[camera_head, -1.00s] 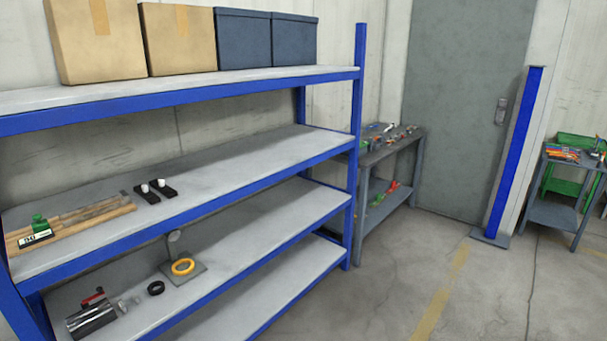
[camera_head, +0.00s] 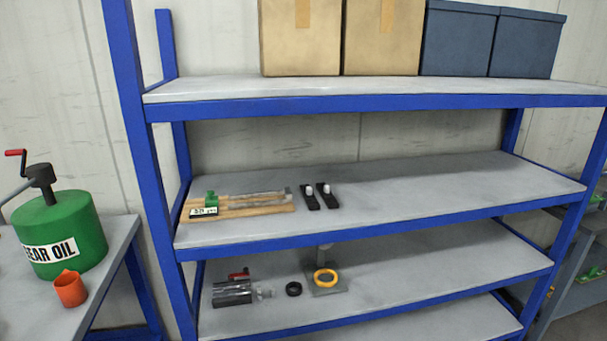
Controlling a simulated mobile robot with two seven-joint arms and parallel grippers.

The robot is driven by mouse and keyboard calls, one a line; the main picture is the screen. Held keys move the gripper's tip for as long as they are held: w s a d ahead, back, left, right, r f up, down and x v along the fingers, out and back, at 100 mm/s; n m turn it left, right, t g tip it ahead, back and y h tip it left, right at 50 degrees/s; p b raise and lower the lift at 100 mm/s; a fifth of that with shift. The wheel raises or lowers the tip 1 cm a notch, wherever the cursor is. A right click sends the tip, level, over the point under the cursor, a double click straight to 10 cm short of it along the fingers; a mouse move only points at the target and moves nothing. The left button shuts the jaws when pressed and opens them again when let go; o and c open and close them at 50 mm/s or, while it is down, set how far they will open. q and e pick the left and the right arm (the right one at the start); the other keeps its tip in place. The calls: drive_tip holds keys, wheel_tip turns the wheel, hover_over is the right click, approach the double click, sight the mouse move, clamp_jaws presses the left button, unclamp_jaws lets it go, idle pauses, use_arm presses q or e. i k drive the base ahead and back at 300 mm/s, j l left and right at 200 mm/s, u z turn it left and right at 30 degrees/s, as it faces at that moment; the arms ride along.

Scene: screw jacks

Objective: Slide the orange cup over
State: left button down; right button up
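The orange cup (camera_head: 70,289) stands upright on a grey table (camera_head: 112,262) at the lower left of the head view. It is just in front of a green drum (camera_head: 62,236) labelled "GEAR OIL", which has a dark pump and a red-handled crank (camera_head: 16,153) on top. Neither of my grippers is in view.
A blue-framed shelf unit (camera_head: 136,160) stands right of the table. Its middle shelf (camera_head: 420,195) holds wooden strips, a small green item and two black pieces. A lower shelf holds a yellow ring (camera_head: 326,278), a black ring and a metal block. Boxes (camera_head: 380,40) sit on top.

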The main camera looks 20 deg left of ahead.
sight(70, 286)
drive_tip(key=i+u, duration=0.2)
drive_tip(key=u, duration=0.25)
drive_tip(key=i+l+u, duration=0.1)
drive_tip(key=u, duration=0.3)
drive_tip(key=i+l+u, duration=0.15)
drive_tip(key=u, duration=0.3)
drive_tip(key=i+l+u, duration=0.55)
drive_tip(key=u, duration=0.15)
